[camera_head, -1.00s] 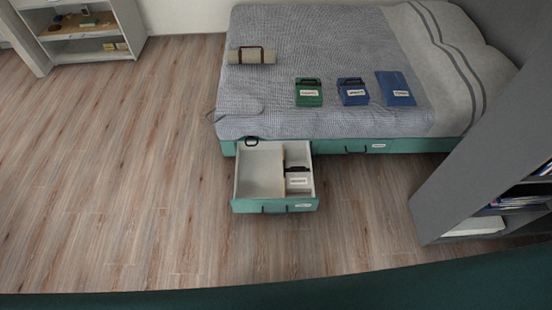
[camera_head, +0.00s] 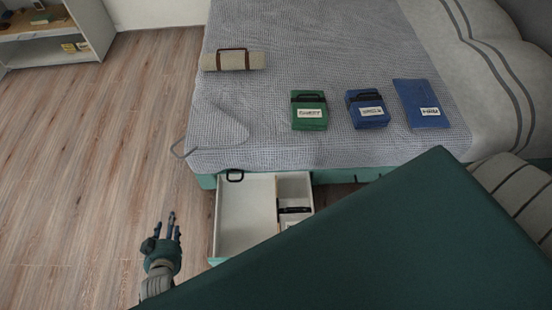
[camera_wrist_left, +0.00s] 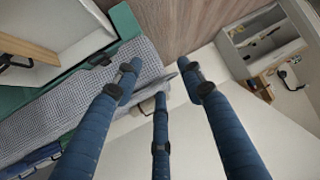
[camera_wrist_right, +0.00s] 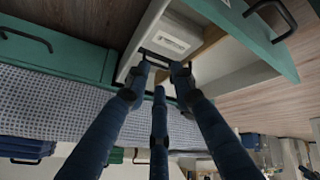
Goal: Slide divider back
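The open drawer (camera_head: 213,225) extends from under the bed. A thin divider (camera_head: 277,200) parts its wide empty left compartment from the narrow right one; its tan edge shows in the left wrist view (camera_wrist_left: 28,46) and right wrist view (camera_wrist_right: 211,38). A pale labelled box (camera_wrist_right: 172,38) with a dark handle (camera_head: 294,210) sits in the right compartment. My left gripper (camera_head: 171,222) is open and empty, left of the drawer over the floor. My right gripper (camera_wrist_right: 162,70) has its fingers apart close to the box handle; contact is unclear. It is hidden in the head view.
On the bed (camera_head: 290,60) lie a rolled mat (camera_head: 232,60), a green case (camera_head: 309,112), a blue case (camera_head: 368,110) and a blue folder (camera_head: 420,104). A shelf (camera_head: 60,40) stands back left. Floor left of the drawer is clear. My green body part covers the drawer's front right.

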